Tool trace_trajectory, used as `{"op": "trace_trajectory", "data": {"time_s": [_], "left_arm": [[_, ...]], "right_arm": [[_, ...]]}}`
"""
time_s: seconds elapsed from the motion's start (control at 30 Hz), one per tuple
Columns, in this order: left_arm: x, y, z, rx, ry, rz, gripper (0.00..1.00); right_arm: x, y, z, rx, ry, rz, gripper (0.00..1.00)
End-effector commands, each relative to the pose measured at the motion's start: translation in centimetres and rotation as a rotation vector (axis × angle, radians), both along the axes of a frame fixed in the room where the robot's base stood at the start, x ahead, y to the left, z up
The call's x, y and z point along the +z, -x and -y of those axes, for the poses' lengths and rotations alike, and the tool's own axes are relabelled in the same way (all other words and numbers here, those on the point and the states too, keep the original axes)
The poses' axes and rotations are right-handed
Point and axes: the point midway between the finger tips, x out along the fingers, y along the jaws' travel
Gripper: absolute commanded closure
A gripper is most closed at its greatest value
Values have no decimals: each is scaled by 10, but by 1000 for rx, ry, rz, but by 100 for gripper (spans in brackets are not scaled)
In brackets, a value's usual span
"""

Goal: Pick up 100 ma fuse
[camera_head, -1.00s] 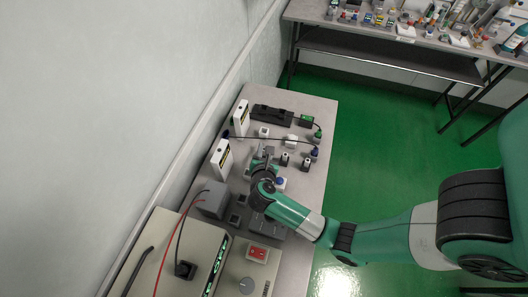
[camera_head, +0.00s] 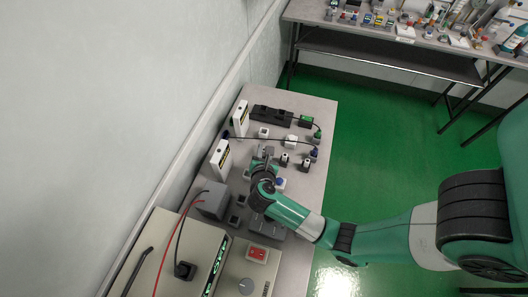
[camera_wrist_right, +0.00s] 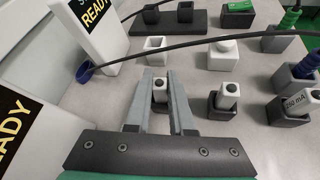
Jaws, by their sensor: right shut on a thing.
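My right gripper (camera_head: 264,157) reaches down over the bench. In the right wrist view its two grey fingers (camera_wrist_right: 161,84) are shut on a small white fuse (camera_wrist_right: 160,90) with a dark top. The fuse's label is hidden, so I cannot read its rating. A dark holder shows around its lower part, and I cannot tell whether the fuse is still seated. To its right, another white fuse (camera_wrist_right: 230,95) stands in a dark holder. Further right, a fuse marked "250 mA" (camera_wrist_right: 292,103) stands tilted in a dark holder. My left gripper is out of view.
Two white testers marked "READY" (camera_head: 220,158) stand along the wall side. A black cable (camera_wrist_right: 190,45) crosses beyond the fingers. Small white holders (camera_wrist_right: 222,57) and a dark rack (camera_wrist_right: 175,23) lie further back. A beige power unit (camera_head: 200,255) stands at the near end.

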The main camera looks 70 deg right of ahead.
Motion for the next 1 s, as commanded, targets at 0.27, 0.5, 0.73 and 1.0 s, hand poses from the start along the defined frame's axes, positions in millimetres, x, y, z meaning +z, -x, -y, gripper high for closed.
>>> {"op": "trace_trajectory", "data": {"time_s": [0.27, 0.5, 0.73, 1.0], "left_arm": [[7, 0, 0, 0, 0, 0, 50], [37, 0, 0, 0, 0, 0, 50], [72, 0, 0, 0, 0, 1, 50], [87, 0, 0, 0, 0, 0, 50]], "right_arm": [[11, -2, -1, 3, -3, 5, 100], [59, 16, 1, 2, -2, 5, 100], [108, 77, 10, -2, -2, -2, 100], [128, 130, 17, -1, -1, -1, 100]]}}
